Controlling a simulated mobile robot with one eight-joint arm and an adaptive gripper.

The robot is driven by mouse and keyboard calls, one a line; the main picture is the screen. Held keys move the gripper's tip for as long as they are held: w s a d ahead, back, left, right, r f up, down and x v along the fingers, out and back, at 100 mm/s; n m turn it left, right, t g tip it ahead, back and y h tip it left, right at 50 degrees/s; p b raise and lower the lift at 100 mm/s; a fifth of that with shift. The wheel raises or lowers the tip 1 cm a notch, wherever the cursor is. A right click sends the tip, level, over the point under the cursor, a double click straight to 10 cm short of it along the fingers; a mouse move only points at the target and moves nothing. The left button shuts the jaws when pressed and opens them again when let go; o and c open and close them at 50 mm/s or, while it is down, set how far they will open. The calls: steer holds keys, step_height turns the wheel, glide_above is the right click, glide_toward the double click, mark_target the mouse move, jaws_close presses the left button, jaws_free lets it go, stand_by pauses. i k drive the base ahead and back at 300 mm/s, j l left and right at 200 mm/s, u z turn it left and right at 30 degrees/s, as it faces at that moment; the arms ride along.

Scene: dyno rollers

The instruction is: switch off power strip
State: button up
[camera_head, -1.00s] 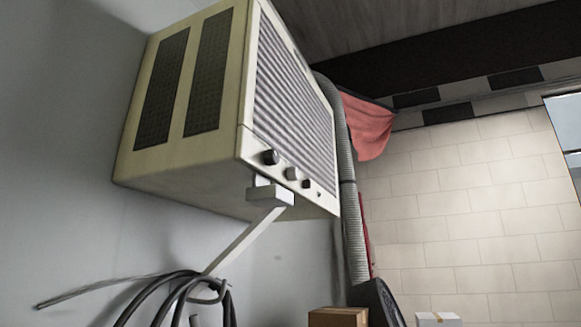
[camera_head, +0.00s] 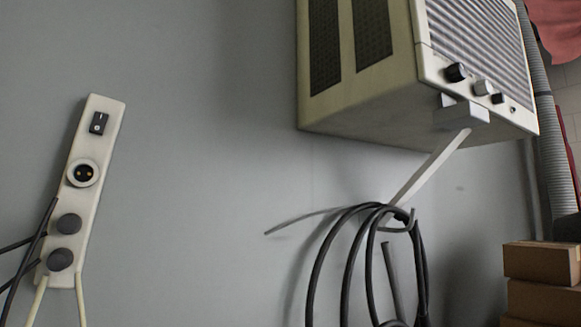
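The power strip (camera_head: 96,148) is a long cream-white bar mounted on the grey wall at the left, tilted slightly. Near its top is a small black rocker switch (camera_head: 99,123) with white marks; I cannot tell its position for sure. Below the switch is an empty round socket (camera_head: 83,172). Two dark round plugs (camera_head: 65,239) fill the lower sockets, with black and pale cables running off them. My gripper is not in view.
A cream wall unit (camera_head: 400,90) with a grille and knobs juts out at the upper right on a bracket. A coil of black hose (camera_head: 350,235) hangs below it. Cardboard boxes (camera_head: 540,275) are stacked at the lower right. The wall between strip and hose is bare.

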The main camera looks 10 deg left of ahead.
mark_target(99, 122)
steer(key=u, duration=1.85)
